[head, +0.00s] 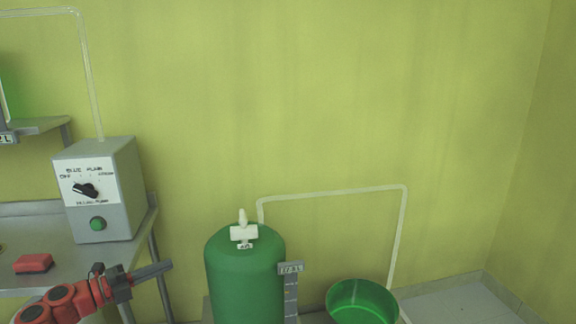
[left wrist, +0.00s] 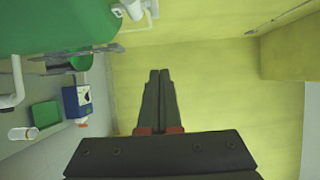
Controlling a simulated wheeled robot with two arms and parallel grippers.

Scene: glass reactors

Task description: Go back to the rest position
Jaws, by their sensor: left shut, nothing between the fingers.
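My left arm comes in at the lower left of the head view, red and black. Its gripper (head: 152,271) is in front of the metal table's right end and to the left of the green tank (head: 244,282). In the left wrist view the gripper's two dark fingers (left wrist: 159,78) lie together, with nothing between them. They point toward the yellow wall (left wrist: 220,90). My right gripper is in neither view.
A grey pump control box (head: 98,190) with a black knob and green button stands on the metal table (head: 112,255), near a red block (head: 33,263). A green bowl (head: 361,302) stands right of the tank under a bent pipe (head: 335,192). Floor at far right looks clear.

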